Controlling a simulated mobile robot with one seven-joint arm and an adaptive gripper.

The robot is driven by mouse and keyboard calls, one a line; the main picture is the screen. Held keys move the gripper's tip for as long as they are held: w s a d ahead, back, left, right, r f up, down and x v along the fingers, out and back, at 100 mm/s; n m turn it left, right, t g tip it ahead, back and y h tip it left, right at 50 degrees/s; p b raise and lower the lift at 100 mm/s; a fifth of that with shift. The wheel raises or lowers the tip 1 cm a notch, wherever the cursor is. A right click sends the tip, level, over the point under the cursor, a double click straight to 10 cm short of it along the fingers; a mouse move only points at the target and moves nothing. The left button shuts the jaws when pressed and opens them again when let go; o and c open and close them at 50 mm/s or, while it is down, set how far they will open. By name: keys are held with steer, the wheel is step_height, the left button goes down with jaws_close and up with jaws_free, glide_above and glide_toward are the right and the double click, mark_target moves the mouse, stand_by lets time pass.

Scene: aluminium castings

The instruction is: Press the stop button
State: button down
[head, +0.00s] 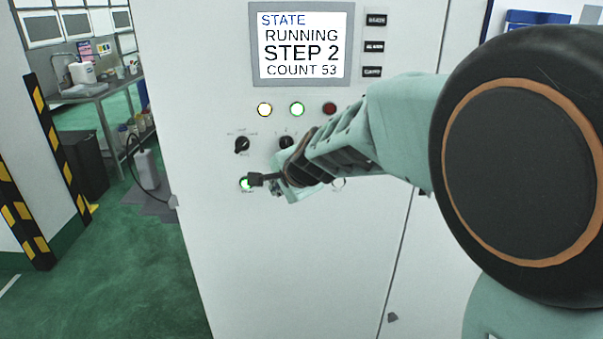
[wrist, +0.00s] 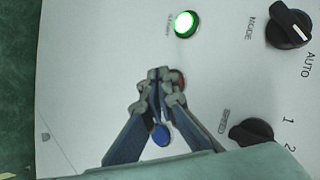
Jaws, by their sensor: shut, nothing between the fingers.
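The control panel (head: 215,140) is a white cabinet front. In the wrist view a red button (wrist: 180,80), likely the stop button, shows only at its edge behind my fingertips; its label is hidden. My gripper (wrist: 163,75) is shut and empty, its tips over part of that button. I cannot tell whether they touch it. In the head view my gripper (head: 257,179) hides the red button, and its tips overlap the edge of the lit green button (head: 245,184). That green button also shows in the wrist view (wrist: 187,24).
A blue button (wrist: 160,136) shows between my fingers. Black knobs (head: 242,145) sit above the buttons, below yellow, green and dark red lamps (head: 330,109). The screen (head: 301,45) reads RUNNING, STEP 2, COUNT 53. Green floor and a bench (head: 95,90) lie at left.

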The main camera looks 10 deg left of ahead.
steer(key=shift+w, duration=0.3)
stand_by(0.4)
steer(key=shift+s, duration=0.1)
steer(key=shift+s+d, duration=0.2)
steer(key=shift+s, duration=0.55)
steer(key=shift+s, duration=0.1)
steer(key=shift+s+d+p, duration=0.15)
steer(key=shift+s+d, duration=0.05)
steer(key=shift+s, duration=0.6)
steer(key=shift+s+d+p, duration=0.2)
steer(key=shift+s, duration=0.55)
steer(key=shift+s+d+p, duration=0.15)
steer(key=shift+s+d, duration=0.05)
steer(key=shift+s, duration=0.6)
